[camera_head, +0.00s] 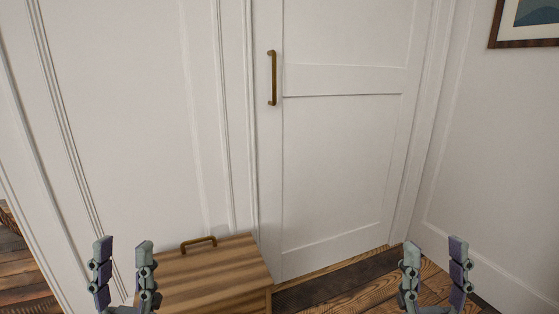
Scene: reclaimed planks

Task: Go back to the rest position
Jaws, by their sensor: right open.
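My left gripper (123,250) is at the bottom left of the head view, fingers pointing up and spread apart, with nothing between them. Its right finger overlaps the left edge of a wooden box-like cabinet in the picture. My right gripper (434,251) is at the bottom right, also open and empty, in front of the floor and the right wall. Both grippers stand at about the same height in the picture. The arms behind them are below the frame edge.
A striped wooden cabinet (212,274) with a brass handle (199,242) stands at the bottom centre-left. Behind it is a white panelled door (340,150) with a vertical brass handle (273,78). Plank floor (345,287) shows between cabinet and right gripper. A framed picture (524,24) hangs upper right.

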